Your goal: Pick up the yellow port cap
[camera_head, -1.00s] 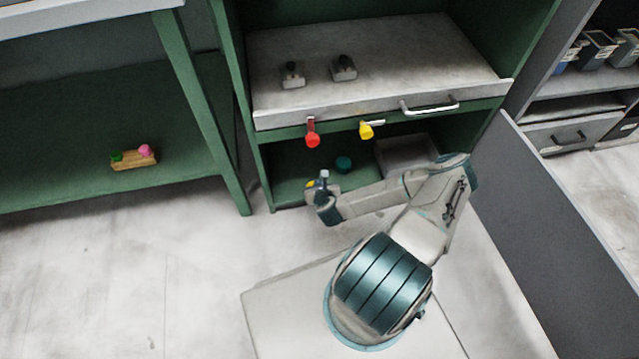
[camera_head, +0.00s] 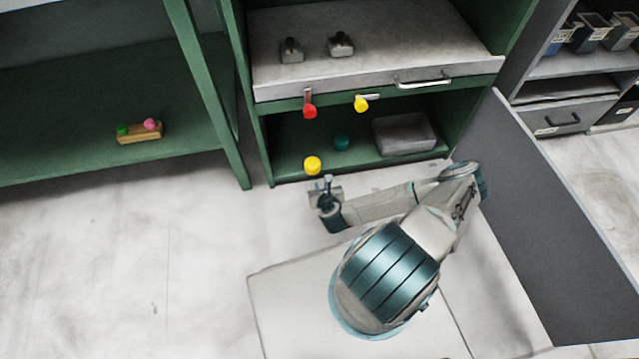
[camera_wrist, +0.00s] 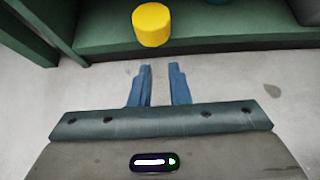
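The yellow port cap (camera_head: 313,165) is a short round yellow piece standing near the front edge of the green cabinet's lower shelf. In the wrist view the yellow port cap (camera_wrist: 152,24) is at the top, just beyond and slightly left of the fingertips. My gripper (camera_head: 326,180) is in front of the shelf, on the near side of the cap and apart from it. In the wrist view my gripper (camera_wrist: 160,68) has its two blue fingers parted, with a narrow gap and only floor showing between them.
A teal round piece (camera_head: 342,143) and a grey box (camera_head: 405,134) are on the same shelf. Red (camera_head: 310,112) and yellow (camera_head: 361,104) knobs hang above, below the grey worktop (camera_head: 420,40). A dark panel (camera_head: 540,210) stands at the right. Floor (camera_head: 110,260) at left is clear.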

